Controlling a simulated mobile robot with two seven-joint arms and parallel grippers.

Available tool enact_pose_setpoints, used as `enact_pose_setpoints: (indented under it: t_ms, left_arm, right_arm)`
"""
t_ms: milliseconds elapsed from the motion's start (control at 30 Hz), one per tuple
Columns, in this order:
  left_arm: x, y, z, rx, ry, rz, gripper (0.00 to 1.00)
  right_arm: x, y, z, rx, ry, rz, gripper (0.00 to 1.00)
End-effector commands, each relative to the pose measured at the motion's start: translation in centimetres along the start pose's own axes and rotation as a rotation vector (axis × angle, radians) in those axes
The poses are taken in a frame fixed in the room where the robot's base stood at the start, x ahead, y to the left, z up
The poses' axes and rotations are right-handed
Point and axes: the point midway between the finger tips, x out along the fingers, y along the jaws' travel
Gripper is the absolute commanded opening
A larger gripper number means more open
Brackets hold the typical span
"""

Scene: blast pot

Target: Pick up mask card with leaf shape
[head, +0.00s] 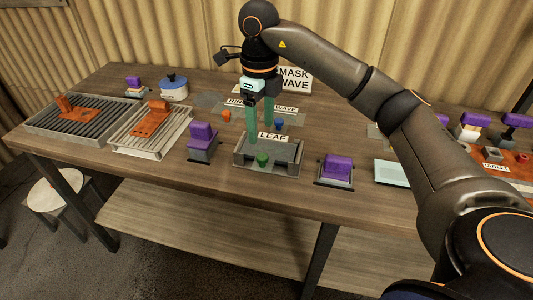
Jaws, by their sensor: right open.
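The leaf mask card (272,136) shows as a white "LEAF" label with a green knob (262,160) in front of it. It is at a grey tray-like holder (283,168) near the front middle of the table. My right gripper (260,127) hangs above and behind the label, with its two green fingers apart and nothing seen between them. The nearer finger's tip overlaps the label's back edge in the picture; I cannot tell whether it touches. The card's leaf cutout is not clear. My left gripper is out of view.
Ring (235,102) and wave (287,109) labels lie behind, with orange (226,116) and blue (279,124) knobs. Purple-topped blocks stand left (202,137) and right (337,167) of the holder. A "MASK WAVE" sign (295,79) stands at the back. Racks (150,131) are at left.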

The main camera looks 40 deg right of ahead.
Motion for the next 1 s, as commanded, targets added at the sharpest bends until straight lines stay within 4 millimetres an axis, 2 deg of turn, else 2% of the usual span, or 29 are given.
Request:
enact_pose_setpoints:
  t_ms: [33,100,433,700,1000]
  left_arm:
    - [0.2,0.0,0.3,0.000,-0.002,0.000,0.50]
    - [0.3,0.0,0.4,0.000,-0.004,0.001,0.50]
    - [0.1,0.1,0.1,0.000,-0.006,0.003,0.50]
    - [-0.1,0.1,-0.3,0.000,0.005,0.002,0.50]
    - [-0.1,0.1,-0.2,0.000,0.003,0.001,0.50]
  right_arm:
    - [1.4,0.1,0.0,-0.003,0.003,0.004,0.71]
    - [2.6,0.1,0.0,-0.003,0.003,0.004,0.71]
    - [5.5,0.1,0.0,-0.002,0.001,0.004,0.71]
    - [9.4,-0.1,0.1,-0.003,0.000,0.004,0.71]
    - [10.0,-0.1,0.2,-0.004,-0.003,0.003,0.71]
